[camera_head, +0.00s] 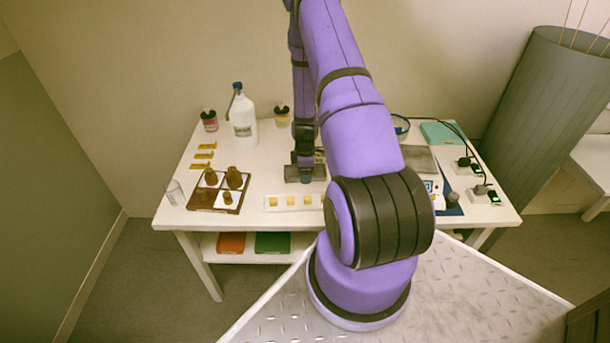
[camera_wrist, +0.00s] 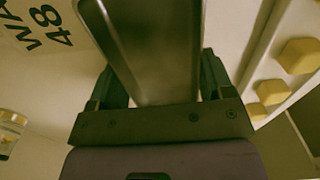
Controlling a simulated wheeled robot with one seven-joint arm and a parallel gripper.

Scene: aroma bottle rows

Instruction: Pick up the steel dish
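The steel dish (camera_wrist: 152,45) is a smooth, shallow rectangular metal piece with a raised rim. It fills the upper middle of the wrist view, running out of the top edge. My gripper (camera_wrist: 164,80) has its two dark fingers set wide apart, one on each side of the dish's lower part in that view. I cannot tell whether they touch the dish. In the head view my gripper (camera_head: 305,174) is low over the middle of the table, behind the strip of yellow cubes. The dish is mostly hidden there by my arm.
A white strip with yellow cubes (camera_head: 295,201) lies close in front of the gripper. A wooden tray (camera_head: 204,196) with brown bottles is to the left. A large white bottle (camera_head: 243,120) stands behind. Cables and plugs (camera_head: 480,190) lie on the right. The table's (camera_head: 262,168) left middle is partly bare.

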